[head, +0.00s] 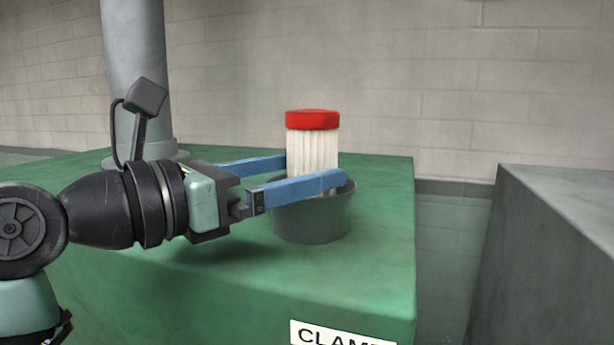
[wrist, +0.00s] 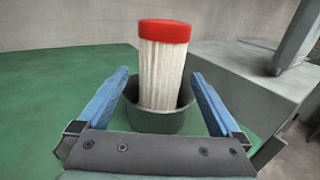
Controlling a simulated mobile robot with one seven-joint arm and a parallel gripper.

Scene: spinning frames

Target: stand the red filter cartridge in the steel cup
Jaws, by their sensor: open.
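The filter cartridge (head: 312,140) has a red cap and a white pleated body. It stands upright with its lower part inside the steel cup (head: 312,220), which rests on the green surface. The cartridge (wrist: 162,70) and cup (wrist: 155,122) also show in the wrist view. My gripper (head: 315,172) is open, with its blue fingers on either side of the cartridge at the height of the cup's rim. In the wrist view gaps show between the fingers and the cartridge. The cartridge's bottom end is hidden inside the cup.
The green block (head: 220,285) has free room around the cup and a partly cut-off label (head: 340,334) on its front. A grey pillar (head: 135,70) stands at the back left. A grey block (head: 560,260) stands to the right across a gap.

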